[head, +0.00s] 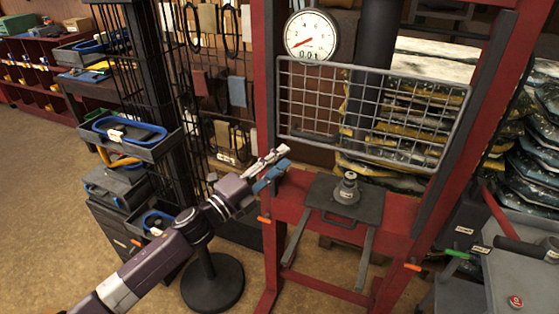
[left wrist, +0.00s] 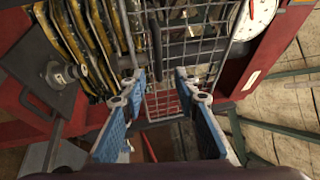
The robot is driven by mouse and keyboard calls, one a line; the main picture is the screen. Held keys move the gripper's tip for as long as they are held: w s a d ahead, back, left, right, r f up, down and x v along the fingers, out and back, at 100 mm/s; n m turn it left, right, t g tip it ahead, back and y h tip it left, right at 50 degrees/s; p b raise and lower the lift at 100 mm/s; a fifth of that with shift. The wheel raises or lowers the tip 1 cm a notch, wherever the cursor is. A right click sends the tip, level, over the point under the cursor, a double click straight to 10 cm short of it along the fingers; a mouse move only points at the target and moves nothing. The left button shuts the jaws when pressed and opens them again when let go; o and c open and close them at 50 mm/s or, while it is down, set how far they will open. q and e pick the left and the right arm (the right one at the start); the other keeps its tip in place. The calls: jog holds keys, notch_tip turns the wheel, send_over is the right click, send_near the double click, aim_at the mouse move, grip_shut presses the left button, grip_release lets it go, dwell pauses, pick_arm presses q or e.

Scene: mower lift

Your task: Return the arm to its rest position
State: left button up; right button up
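My left arm (head: 160,265) reaches in from the lower left of the head view. Its gripper (head: 270,170) is in front of the left post of a red frame (head: 403,212), left of and below a wire mesh guard (head: 370,112). In the left wrist view the two blue-padded fingers of the left gripper (left wrist: 160,88) stand apart with nothing held between them. The mesh guard (left wrist: 190,52) shows beyond the fingers. My right gripper is in neither view.
A round dial (head: 311,36) sits above the guard. A dark plate with a metal knob (head: 347,188) lies on the red frame. Trays (head: 130,137) and a black rack stand left. A grey cart (head: 520,275) stands at right. Open floor (head: 45,190) lies at left.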

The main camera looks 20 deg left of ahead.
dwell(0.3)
pick_arm(q)
jog(key=s+a+f+n+g+y+b, duration=0.2)
jog(key=a+f+n, duration=0.15)
jog(key=f, duration=0.95)
jog(key=s+a+f+n+g+y+b, duration=0.1)
jog(key=s+a+f+n+y, duration=0.2)
jog(key=f, duration=1.1)
jog(key=s+a+f+n+g+y+b, duration=0.15)
jog(key=f+n, duration=0.35)
jog(key=f, duration=0.8)
jog(key=s+f+n+g+y+b, duration=0.1)
jog(key=s+f+n+g+b, duration=0.15)
jog(key=s+f, duration=0.6)
jog(key=s+f+n+g+y+b, duration=0.1)
jog(key=s+f+n+g, duration=0.15)
jog(key=s+f, duration=0.65)
jog(key=s+d+f+n+g+b, duration=0.1)
jog(key=s+d+f+g, duration=0.1)
jog(key=s+f, duration=0.5)
jog(key=s+d+f+n+g+b, duration=0.1)
jog(key=s+d+f+n+g, duration=0.1)
jog(key=s+f, duration=0.5)
jog(key=s+d+f+n+g+b, duration=0.1)
jog(key=s+f, duration=0.6)
jog(key=s, duration=1)
jog(key=d+n+g, duration=0.1)
jog(key=d+g, duration=0.1)
jog(key=shift+f+g, duration=0.3)
jog(key=shift+g, duration=0.05)
